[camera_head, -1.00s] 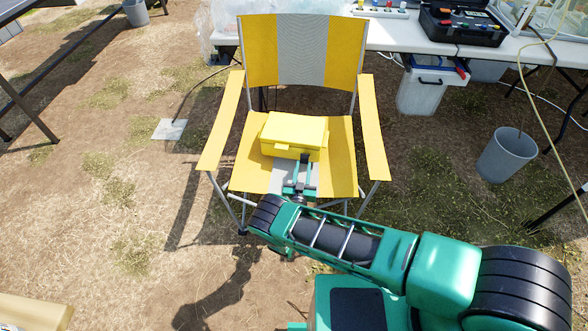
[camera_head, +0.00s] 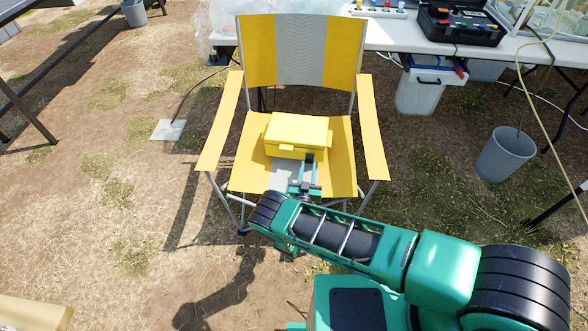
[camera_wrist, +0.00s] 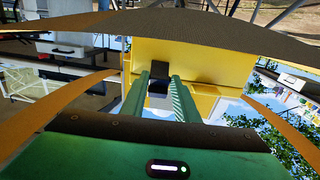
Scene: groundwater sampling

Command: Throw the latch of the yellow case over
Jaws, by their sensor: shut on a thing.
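The yellow case (camera_head: 298,132) sits on the seat of the yellow and grey folding chair, its lid down. My gripper (camera_head: 308,160) is at the right part of the case's front side. In the wrist view, which looks upside down, the dark fingertips (camera_wrist: 158,80) are close together against the front of the case (camera_wrist: 205,62). They are shut on a small part there, which I take to be the latch; the fingertips hide it, so its position cannot be told.
The chair (camera_head: 341,150) has armrests on both sides of the case and a tall backrest behind it. A white table (camera_head: 400,36) with a black toolbox (camera_head: 460,24) stands behind. A grey bucket (camera_head: 505,155) stands on the ground at the right.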

